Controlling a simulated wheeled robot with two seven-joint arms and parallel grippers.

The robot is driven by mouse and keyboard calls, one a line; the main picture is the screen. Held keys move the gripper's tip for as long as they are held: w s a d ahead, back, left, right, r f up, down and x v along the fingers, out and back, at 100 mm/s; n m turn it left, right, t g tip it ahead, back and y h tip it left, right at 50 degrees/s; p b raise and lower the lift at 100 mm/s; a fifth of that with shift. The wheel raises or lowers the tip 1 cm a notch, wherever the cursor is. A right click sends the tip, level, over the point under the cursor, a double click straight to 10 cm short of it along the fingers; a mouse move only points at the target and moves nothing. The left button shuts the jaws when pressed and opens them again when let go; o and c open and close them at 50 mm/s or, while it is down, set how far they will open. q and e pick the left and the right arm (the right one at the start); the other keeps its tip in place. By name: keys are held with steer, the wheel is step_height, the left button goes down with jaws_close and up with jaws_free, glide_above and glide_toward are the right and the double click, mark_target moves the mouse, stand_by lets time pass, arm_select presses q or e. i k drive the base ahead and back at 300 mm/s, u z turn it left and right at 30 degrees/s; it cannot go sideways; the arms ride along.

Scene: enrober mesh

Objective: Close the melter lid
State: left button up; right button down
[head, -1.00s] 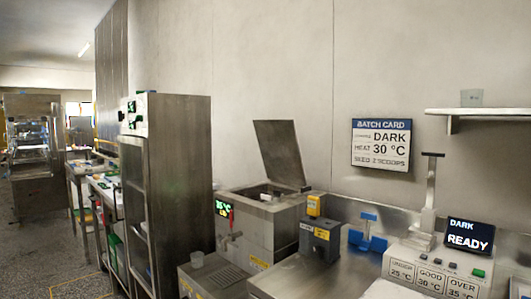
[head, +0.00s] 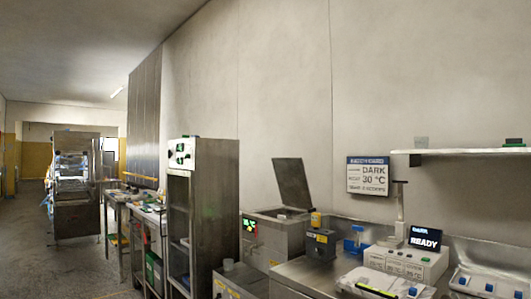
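The melter (head: 277,238) is a steel box with a lit display on its front, standing against the wall right of the tall steel cabinet. Its lid (head: 293,184) is a flat grey steel plate. The lid stands open, tilted up and leaning back a little from upright above the melter's top. I see neither of my grippers in the head view, so nothing touches the lid.
A tall steel cabinet (head: 203,212) stands left of the melter. A steel counter right of it bears a black and yellow device (head: 321,246), a blue holder (head: 356,241) and a white station with a READY screen (head: 425,238). Open floor (head: 85,273) lies at left.

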mark_target(290, 171)
steer(key=u, duration=1.1)
steer(key=i, duration=1.6)
steer(key=u, duration=0.55)
steer(key=i, duration=1.85)
steer(key=z, duration=1.75)
steer(key=i, duration=0.65)
steer(key=z, duration=0.55)
